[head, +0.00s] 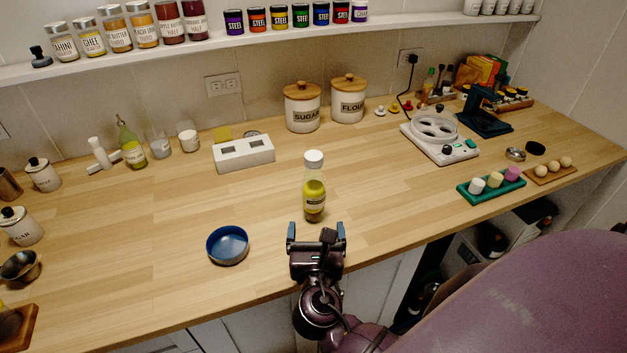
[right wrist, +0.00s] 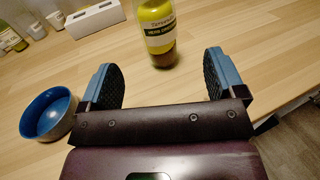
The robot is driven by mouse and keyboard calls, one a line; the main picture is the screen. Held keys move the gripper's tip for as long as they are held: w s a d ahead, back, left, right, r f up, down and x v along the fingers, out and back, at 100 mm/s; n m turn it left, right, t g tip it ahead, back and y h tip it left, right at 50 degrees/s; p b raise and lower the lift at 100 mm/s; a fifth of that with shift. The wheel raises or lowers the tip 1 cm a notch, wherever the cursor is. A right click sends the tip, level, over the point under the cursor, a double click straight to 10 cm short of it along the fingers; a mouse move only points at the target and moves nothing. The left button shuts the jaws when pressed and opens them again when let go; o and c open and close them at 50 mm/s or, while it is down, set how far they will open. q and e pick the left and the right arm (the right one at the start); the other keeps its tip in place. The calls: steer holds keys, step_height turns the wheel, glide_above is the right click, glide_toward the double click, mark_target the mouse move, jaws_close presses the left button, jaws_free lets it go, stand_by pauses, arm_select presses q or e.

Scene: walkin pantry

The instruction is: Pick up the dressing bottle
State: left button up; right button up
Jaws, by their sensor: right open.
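The right gripper's two fingers (right wrist: 160,75) also show in the right wrist view, spread apart. My left gripper is not in view.
A blue bowl (head: 228,245) sits on the counter left of my right gripper. A white block with two openings (head: 244,153) stands behind. Counter around the bottle is clear.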

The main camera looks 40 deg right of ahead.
mark_target(314, 203)
steer(key=shift+w+d, duration=0.15)
steer(key=shift+w, duration=0.05)
steer(key=x, duration=0.4)
steer(key=shift+r, duration=0.1)
steer(key=shift+x, duration=0.75)
steer(key=x, duration=0.5)
steer(key=shift+w+a+p, duration=0.15)
steer(key=shift+a+p, duration=0.1)
steer(key=shift+p, duration=0.15)
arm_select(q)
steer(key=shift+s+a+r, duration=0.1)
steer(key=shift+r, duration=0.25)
